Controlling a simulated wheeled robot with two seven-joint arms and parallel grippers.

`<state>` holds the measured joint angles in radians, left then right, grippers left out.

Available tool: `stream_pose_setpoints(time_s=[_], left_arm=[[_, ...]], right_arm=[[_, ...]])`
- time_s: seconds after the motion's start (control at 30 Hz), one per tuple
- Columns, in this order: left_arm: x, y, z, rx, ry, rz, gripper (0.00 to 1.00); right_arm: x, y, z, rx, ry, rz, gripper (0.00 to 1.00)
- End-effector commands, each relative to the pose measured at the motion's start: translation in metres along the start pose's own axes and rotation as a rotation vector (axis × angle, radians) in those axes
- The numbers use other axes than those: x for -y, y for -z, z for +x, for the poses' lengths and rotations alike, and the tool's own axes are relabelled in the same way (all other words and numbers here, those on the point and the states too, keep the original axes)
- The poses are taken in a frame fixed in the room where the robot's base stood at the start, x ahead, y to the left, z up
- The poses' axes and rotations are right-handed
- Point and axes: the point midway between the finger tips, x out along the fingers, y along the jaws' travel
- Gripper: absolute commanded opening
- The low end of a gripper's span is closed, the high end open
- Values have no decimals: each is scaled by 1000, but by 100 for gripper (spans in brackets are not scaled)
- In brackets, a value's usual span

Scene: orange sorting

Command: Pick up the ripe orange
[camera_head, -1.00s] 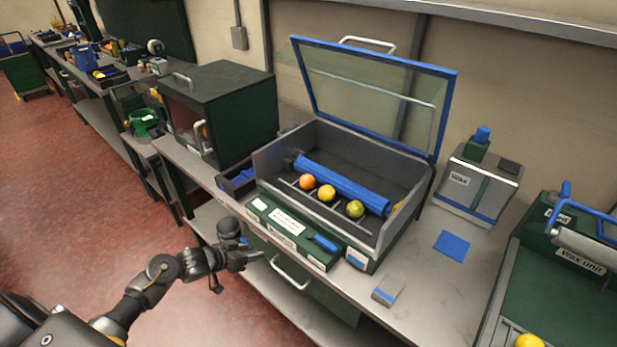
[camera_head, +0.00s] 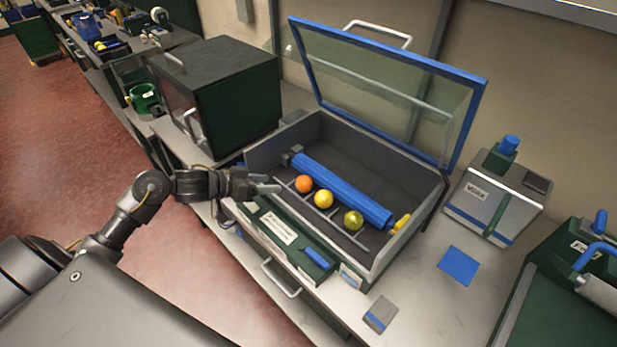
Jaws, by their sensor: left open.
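Three fruits rest in a row on the rack inside an open box-shaped machine (camera_head: 418,205). The leftmost is a deep orange fruit (camera_head: 304,184), the ripest looking. Beside it is a yellow-orange fruit (camera_head: 323,199), then a yellow-green fruit (camera_head: 353,220). My left gripper (camera_head: 272,187) is open and empty at the machine's left front edge, just left of the orange fruit and apart from it. My right gripper is not in view.
A blue roller (camera_head: 340,188) lies behind the fruits. The machine's clear, blue-framed lid (camera_head: 390,90) stands open. A dark green cabinet (camera_head: 222,90) is at left, a wax dispenser (camera_head: 495,195) at right. A blue pad (camera_head: 459,266) lies on the bench.

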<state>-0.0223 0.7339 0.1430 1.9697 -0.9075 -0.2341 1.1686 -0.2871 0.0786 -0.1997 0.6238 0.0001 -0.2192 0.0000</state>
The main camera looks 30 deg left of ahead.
Motion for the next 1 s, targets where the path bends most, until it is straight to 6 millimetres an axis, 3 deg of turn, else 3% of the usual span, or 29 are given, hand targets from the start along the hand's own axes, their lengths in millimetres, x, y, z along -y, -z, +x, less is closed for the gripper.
stream_pose_setpoints(time_s=[0.27,0.43,0.67,1.0], left_arm=[[-5,6,41,-1,-15,4,54],[-4,4,60,0,-11,4,54],[-4,4,65,1,-10,4,54],[-6,6,109,0,-9,2,54]], right_arm=[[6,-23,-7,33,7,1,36],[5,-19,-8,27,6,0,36],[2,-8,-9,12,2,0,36],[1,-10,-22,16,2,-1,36]])
